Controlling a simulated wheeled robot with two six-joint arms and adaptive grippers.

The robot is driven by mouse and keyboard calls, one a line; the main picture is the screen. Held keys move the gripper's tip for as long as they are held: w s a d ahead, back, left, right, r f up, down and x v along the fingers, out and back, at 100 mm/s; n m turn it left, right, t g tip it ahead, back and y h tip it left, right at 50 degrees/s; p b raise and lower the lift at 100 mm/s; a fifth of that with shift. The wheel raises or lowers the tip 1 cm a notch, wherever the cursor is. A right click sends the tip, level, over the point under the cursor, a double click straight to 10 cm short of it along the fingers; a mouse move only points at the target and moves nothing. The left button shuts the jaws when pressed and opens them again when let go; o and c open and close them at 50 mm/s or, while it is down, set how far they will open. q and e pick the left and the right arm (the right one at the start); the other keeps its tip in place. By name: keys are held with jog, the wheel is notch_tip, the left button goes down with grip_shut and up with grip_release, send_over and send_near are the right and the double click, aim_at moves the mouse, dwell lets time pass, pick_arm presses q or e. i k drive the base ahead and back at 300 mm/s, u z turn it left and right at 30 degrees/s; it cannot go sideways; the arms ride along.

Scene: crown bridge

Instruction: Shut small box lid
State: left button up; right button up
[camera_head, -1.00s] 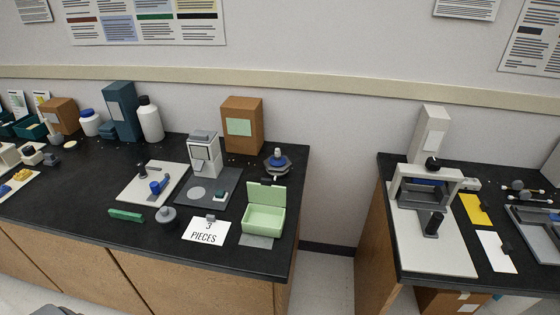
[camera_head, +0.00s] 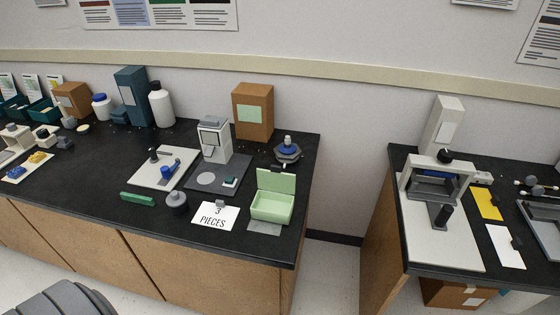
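A small light-green box (camera_head: 271,208) stands near the front right corner of the left black counter. Its lid (camera_head: 276,181) is open and stands upright along the box's back edge. The box looks empty inside. A grey flat piece lies in front of it on the counter. Neither of my grippers shows in the head view.
A white card reading "3 PIECES" (camera_head: 216,215) and a dark grey knob (camera_head: 176,202) lie left of the box. Behind stand a blue-topped hexagonal item (camera_head: 287,151) and a brown carton (camera_head: 253,112). A floor gap separates the left counter from the right counter (camera_head: 455,273).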

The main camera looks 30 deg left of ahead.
aim_at(273, 180)
jog(key=k, duration=0.5)
jog(key=z, duration=1.6)
jog(key=i, duration=1.1)
jog(key=u, duration=2.15)
